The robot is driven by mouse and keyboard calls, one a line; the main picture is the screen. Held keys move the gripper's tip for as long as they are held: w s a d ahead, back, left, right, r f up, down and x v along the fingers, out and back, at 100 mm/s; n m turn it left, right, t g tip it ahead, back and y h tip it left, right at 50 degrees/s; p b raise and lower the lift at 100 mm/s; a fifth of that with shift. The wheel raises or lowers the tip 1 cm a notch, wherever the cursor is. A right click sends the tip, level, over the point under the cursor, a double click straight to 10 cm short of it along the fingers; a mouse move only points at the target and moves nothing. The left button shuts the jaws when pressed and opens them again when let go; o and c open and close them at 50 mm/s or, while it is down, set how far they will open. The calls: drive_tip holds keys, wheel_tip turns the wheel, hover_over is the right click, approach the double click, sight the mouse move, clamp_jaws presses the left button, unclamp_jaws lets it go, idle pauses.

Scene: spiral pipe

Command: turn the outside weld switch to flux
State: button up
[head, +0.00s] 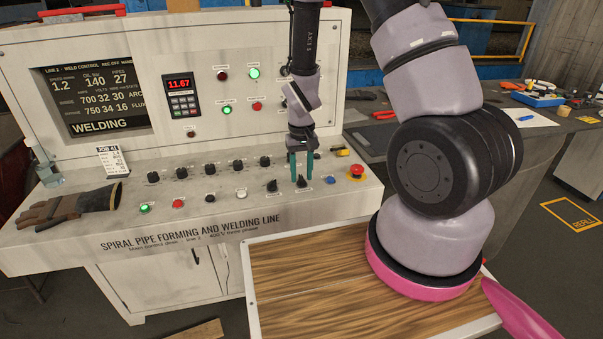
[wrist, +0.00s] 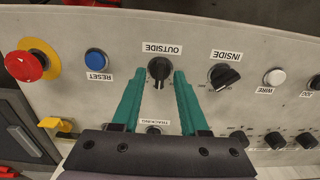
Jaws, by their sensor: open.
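The outside weld switch (wrist: 159,69) is a black rotary knob under an upside-down OUTSIDE label in the wrist view. Its pale pointer mark points down in that picture; the position lettering is too small to read. In the head view the switch (head: 302,182) is at the front right of the console. My gripper (head: 301,176) points down at it with teal fingers. In the wrist view my gripper (wrist: 160,76) is open, one finger on each side of the knob, with gaps showing. I cannot tell how far down the fingertips reach.
The inside knob (wrist: 225,76) and blue reset button (wrist: 96,61) flank the switch. A red emergency button (head: 357,171) stands further right. A glove (head: 70,205) lies at the console's left. The screen (head: 98,98) reads WELDING. A wood-topped table (head: 300,285) is in front.

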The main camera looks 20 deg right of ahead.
wheel_tip(320, 180, up, 11)
drive_tip(key=shift+f, duration=0.15)
idle(0.4)
wheel_tip(320, 180, up, 7)
drive_tip(key=t, duration=0.1)
hover_over(302, 177)
drive_tip(key=s+d+r+m+t+y, duration=0.2)
drive_tip(key=s+d+r, duration=0.1)
drive_tip(key=r, duration=0.8)
drive_tip(key=s+d+r+m+t, duration=0.2)
drive_tip(key=s+r+t, duration=0.2)
drive_tip(key=s+r, duration=0.8)
drive_tip(key=shift+d+r, duration=0.15)
drive_tip(key=shift+d, duration=0.25)
